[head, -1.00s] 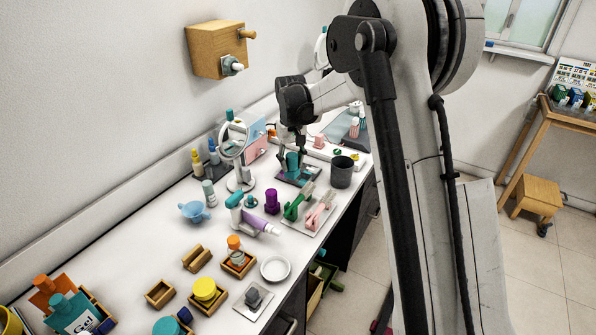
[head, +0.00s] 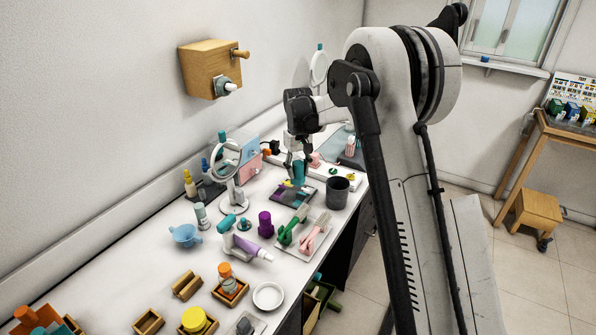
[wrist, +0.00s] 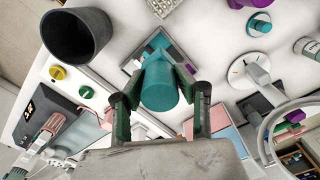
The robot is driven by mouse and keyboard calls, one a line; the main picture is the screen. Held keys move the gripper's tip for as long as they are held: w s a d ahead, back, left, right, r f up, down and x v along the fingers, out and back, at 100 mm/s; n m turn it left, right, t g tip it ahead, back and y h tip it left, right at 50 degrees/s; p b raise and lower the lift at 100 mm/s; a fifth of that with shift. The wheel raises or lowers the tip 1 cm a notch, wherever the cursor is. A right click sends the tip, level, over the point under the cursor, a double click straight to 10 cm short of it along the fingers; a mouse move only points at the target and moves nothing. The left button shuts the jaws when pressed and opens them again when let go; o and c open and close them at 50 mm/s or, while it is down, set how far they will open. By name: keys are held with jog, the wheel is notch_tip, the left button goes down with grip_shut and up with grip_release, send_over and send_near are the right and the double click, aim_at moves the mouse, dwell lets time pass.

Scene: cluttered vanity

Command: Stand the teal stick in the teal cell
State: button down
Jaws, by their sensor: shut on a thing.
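My gripper (head: 297,168) is shut on the teal stick (head: 299,172), a plain cylinder. The stick stands roughly upright over the back part of a dark tray (head: 284,197) with coloured cells, purple and yellow among them. In the wrist view the stick (wrist: 160,88) sits between my two fingers (wrist: 160,112) and hides much of the tray (wrist: 181,56). A teal patch (wrist: 158,42) shows past its far end. I cannot tell whether that is the teal cell, nor whether the stick touches the tray.
A dark grey cup (head: 338,192) stands right of the tray. A round mirror (head: 233,200) stands to its left, with pink and blue panels behind.

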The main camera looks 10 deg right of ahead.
aim_at(298, 183)
jog(key=shift+f+b, duration=2)
jog(key=shift+f, duration=0.95)
jog(key=shift+r, duration=0.15)
jog(key=shift+b, duration=0.35)
jog(key=shift+f+b, duration=1.35)
jog(key=shift+f, duration=0.4)
jog(key=shift+f+b, duration=0.2)
jog(key=shift+b, duration=0.45)
dwell(0.3)
jog(key=c, duration=1.2)
grip_release()
notch_tip(298, 183, up, 12)
